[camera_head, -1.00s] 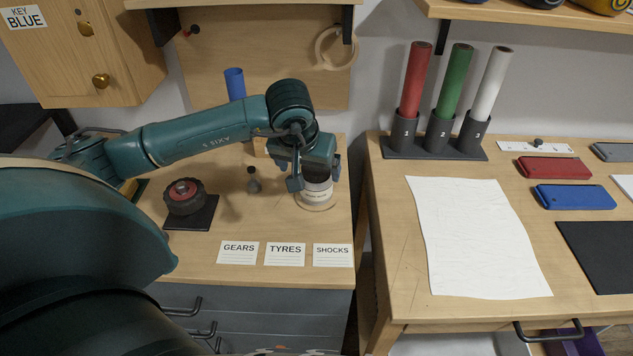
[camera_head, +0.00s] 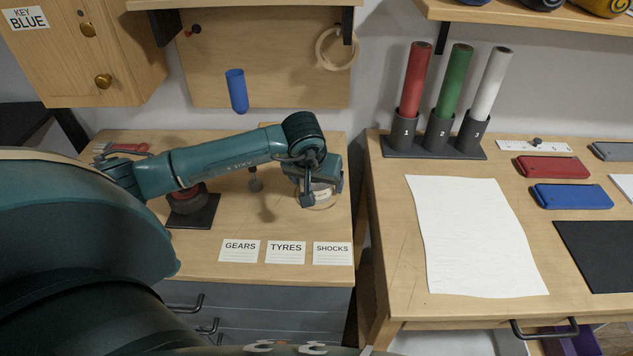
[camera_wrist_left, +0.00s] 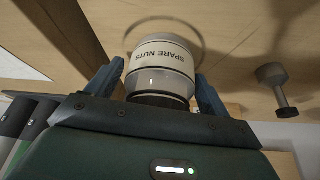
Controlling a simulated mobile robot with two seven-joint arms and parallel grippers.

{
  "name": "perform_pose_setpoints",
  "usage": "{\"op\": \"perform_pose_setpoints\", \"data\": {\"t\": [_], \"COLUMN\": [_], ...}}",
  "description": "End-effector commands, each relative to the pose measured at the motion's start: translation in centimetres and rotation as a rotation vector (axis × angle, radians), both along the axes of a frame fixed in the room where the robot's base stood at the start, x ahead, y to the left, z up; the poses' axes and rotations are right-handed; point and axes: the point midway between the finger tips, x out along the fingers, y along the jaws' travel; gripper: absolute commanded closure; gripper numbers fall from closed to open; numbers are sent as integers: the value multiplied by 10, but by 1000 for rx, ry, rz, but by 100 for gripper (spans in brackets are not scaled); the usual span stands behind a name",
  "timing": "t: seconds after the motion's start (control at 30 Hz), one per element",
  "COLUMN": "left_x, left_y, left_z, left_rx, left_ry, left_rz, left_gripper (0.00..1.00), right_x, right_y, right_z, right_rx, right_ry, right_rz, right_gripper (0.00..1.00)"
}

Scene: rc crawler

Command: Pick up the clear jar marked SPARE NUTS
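The jar with the SPARE NUTS label (camera_wrist_left: 162,58) stands on the left bench between the two blue fingers of my left gripper (camera_wrist_left: 158,88) in the wrist view. It has a pale label band and a dark part nearest the gripper. The fingers are apart on either side, with a gap visible at least on the left; I see no clear grip. In the head view my left gripper (camera_head: 318,192) is directly over the jar (camera_head: 323,194) and hides most of it. My right gripper is not in view.
A wheel on a dark pad (camera_head: 192,208) and a small dark knobbed post (camera_head: 255,180) are left of the gripper. GEARS, TYRES and SHOCKS cards (camera_head: 286,253) lie in front. A blue tube (camera_head: 236,91) is behind. The right bench holds a tube rack (camera_head: 437,146) and paper (camera_head: 478,235).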

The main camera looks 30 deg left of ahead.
Motion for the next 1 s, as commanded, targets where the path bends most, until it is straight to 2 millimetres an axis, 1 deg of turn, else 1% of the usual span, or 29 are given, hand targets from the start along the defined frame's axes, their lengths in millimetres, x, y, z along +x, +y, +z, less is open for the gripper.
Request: {"op": "perform_pose_setpoints", "data": {"t": [0.03, 0.07, 0.4, 0.5, 0.67, 0.77, 0.87, 1.0], "left_x": [0, 0, 0, 0, 0, 0, 1, 2], "left_y": [0, 0, 0, 0, 0, 0, 0, 1], "left_z": [0, 0, 0, 1, 1, 4, 17, 45], "left_rx": [0, 0, 0, 0, 0, 0, 0, 1], "left_ry": [0, 0, 0, -1, -1, -2, -6, -8], "left_rz": [0, 0, 0, 0, 0, 1, 1, 1], "left_gripper": [24, 26, 54, 61, 61, 61, 61, 61], "right_x": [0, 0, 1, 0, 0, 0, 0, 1], "right_y": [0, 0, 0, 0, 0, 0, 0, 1], "right_z": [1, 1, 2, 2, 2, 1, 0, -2], "right_rx": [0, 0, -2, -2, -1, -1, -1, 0], "right_ry": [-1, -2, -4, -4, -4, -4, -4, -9], "right_rz": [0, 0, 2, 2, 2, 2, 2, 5], "right_gripper": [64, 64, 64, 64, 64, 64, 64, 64]}}
